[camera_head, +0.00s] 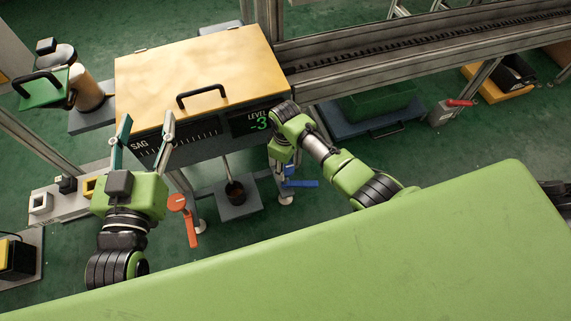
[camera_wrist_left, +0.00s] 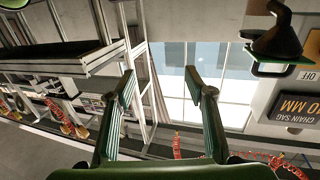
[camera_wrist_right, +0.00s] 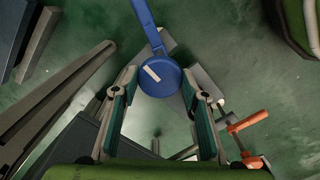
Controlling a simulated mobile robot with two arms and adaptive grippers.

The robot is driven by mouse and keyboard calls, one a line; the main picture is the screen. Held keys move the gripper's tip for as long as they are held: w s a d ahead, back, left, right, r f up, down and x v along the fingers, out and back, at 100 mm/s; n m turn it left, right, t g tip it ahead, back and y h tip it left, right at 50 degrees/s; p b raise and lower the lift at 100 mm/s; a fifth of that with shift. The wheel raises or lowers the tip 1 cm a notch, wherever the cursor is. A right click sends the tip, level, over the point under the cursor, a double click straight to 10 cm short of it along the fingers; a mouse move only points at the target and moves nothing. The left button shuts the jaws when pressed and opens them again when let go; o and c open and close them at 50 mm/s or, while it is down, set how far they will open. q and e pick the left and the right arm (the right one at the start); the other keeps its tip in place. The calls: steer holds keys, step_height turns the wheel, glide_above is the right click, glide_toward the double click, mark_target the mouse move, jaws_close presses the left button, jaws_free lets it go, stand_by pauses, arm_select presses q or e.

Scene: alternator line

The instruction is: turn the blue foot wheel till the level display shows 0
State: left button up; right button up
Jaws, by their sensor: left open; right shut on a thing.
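The blue foot wheel (camera_head: 302,183) is at the lower right of the yellow-topped unit, with its blue arm sticking out to the right. In the right wrist view its round hub (camera_wrist_right: 160,78) has a white mark and sits between the fingertips. My right gripper (camera_head: 284,172) is shut on it; the arm hides part of it in the head view. The level display (camera_head: 255,121) reads -3 in green, its right edge close to my right arm. My left gripper (camera_head: 144,124) is open and empty, in front of the SAG panel; it also shows in the left wrist view (camera_wrist_left: 161,85).
An orange foot wheel (camera_head: 184,212) stands to the left of the blue one. A rail (camera_head: 420,50) runs off to the right. A green bin (camera_head: 380,102) stands under it.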

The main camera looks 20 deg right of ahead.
steer(key=shift+r+m+p, duration=0.15)
steer(key=shift+m+p, duration=0.55)
steer(key=shift+p, duration=0.05)
steer(key=shift+m+p, duration=0.75)
steer(key=shift+m, duration=0.05)
steer(key=shift+m+p, duration=0.65)
steer(key=shift+m, duration=0.15)
steer(key=shift+m+p, duration=0.65)
steer(key=shift+m, duration=0.45)
steer(key=m+p, duration=0.1)
steer(key=m, duration=0.3)
steer(key=m+p, duration=0.1)
steer(key=m, duration=0.2)
steer(key=shift+m, duration=0.4)
arm_select(q)
steer(key=s+a+f+g+y, duration=0.2)
steer(key=s+a+f+g, duration=0.1)
steer(key=s+f+g, duration=0.4)
steer(key=s+a+f+g+y, duration=0.1)
steer(key=s+a+f+g, duration=0.3)
steer(key=s+f+g, duration=0.3)
steer(key=shift+s+a+f+n+y, duration=0.15)
steer(key=shift+s+f+n+y, duration=0.25)
steer(key=shift+s+f, duration=2.1)
arm_select(e)
steer(key=shift+m, duration=1.3)
arm_select(q)
steer(key=shift+w+f, duration=0.55)
steer(key=shift+w, duration=0.05)
